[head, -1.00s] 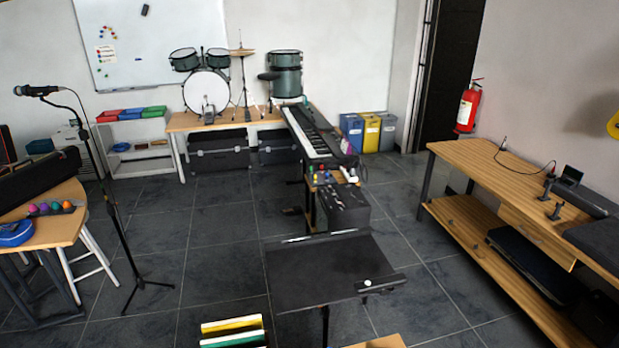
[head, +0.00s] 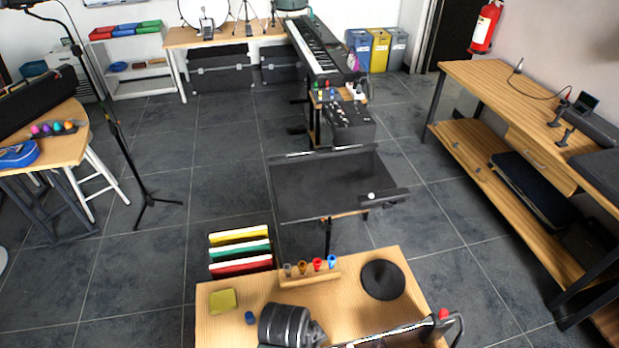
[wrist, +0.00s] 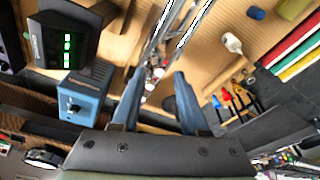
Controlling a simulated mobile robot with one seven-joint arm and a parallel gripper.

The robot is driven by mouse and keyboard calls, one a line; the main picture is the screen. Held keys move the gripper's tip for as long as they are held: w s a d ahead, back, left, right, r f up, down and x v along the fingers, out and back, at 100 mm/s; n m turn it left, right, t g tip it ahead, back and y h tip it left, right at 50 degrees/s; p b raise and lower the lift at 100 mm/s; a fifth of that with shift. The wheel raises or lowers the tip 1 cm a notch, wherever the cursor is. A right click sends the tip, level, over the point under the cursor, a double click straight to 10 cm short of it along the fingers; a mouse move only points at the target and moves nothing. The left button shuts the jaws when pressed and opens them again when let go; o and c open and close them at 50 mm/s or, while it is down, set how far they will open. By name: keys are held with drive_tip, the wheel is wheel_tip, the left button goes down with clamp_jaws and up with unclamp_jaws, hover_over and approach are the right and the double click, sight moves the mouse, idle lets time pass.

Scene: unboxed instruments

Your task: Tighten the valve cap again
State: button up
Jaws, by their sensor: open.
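A shiny silver instrument with long tubes (wrist: 185,22) lies on the wooden bench top (wrist: 125,40) in the wrist view. Part of a long silver piece (head: 385,333) shows at the bottom edge of the head view. My gripper (wrist: 159,76) is open, with two blue-grey fingers apart and small shiny parts of the instrument showing between and beyond the tips. I cannot tell whether the fingers touch them. I cannot make out the valve cap among these small parts. My gripper's fingers are not clear in the head view.
The bench holds a rack of several coloured pieces (head: 315,266), a black round pad (head: 383,280), a yellow cloth (head: 223,301) and a small blue piece (head: 250,318). A blue box with a knob (wrist: 88,95) and a green-lit display (wrist: 66,48) stand left in the wrist view.

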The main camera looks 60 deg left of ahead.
drive_tip(key=shift+w+f+b, duration=0.2)
drive_tip(key=shift+f+b, duration=0.45)
drive_tip(key=shift+f, duration=0.35)
drive_tip(key=shift+w+f+b, duration=0.25)
drive_tip(key=shift+f+b, duration=0.35)
drive_tip(key=shift+f, duration=0.45)
drive_tip(key=shift+w+f+b, duration=0.2)
drive_tip(key=shift+f+b, duration=0.45)
drive_tip(key=shift+f, duration=0.35)
drive_tip(key=shift+c, duration=0.3)
clamp_jaws()
